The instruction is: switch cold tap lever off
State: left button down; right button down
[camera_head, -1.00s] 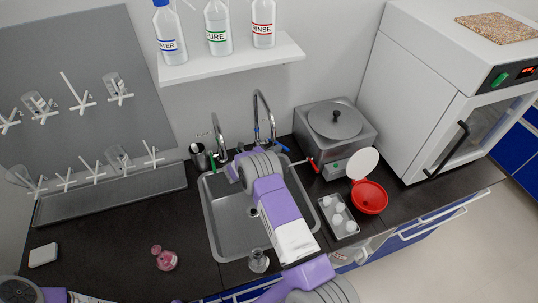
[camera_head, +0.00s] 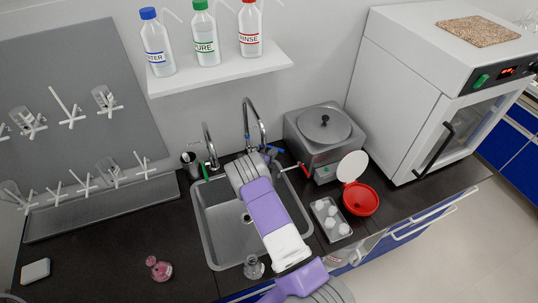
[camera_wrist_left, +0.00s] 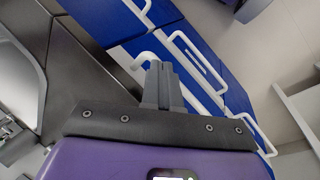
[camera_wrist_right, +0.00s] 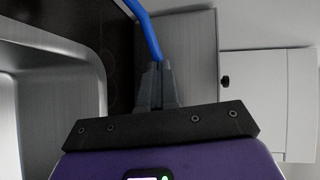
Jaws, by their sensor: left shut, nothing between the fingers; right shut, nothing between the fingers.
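The cold tap lever is the blue handle (camera_head: 276,150) beside the taller chrome tap (camera_head: 252,120) behind the sink (camera_head: 202,225). In the right wrist view the blue lever (camera_wrist_right: 146,28) is a bent bar running down to my fingertips. My right gripper (camera_wrist_right: 157,68) is shut and empty, its tips at the lever's lower end; I cannot tell whether they touch. In the head view my right arm crosses the sink, and its wrist hides the fingertips. My left gripper (camera_wrist_left: 158,70) is shut and empty, over the floor and blue cabinets, outside the head view.
A second chrome tap (camera_head: 209,148) and a cup (camera_head: 193,165) stand left of the lever. A grey water bath (camera_head: 325,138) with red-handled valve stands right. A red bowl (camera_head: 361,200), a tray of white pieces (camera_head: 331,220) and a flask (camera_head: 254,267) flank my arm.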

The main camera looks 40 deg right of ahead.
jog(key=shift+w+d+f+n+t+y+b, duration=0.15)
jog(key=shift+d+n+t+b, duration=0.25)
jog(key=shift+d, duration=0.4)
jog(key=shift+w+d+r+n+t+y+b, duration=0.15)
jog(key=shift+d+n+t+y+b, duration=0.2)
jog(key=shift+d, duration=0.55)
jog(key=shift+d+r, duration=0.15)
jog(key=shift+r, duration=0.1)
jog(key=s+d+f+p+v, duration=0.1)
jog(key=s+p+v, duration=0.1)
jog(key=v, duration=1.2)
jog(key=shift+s+p, duration=0.25)
jog(key=shift+p, duration=0.05)
jog(key=shift+d, duration=0.1)
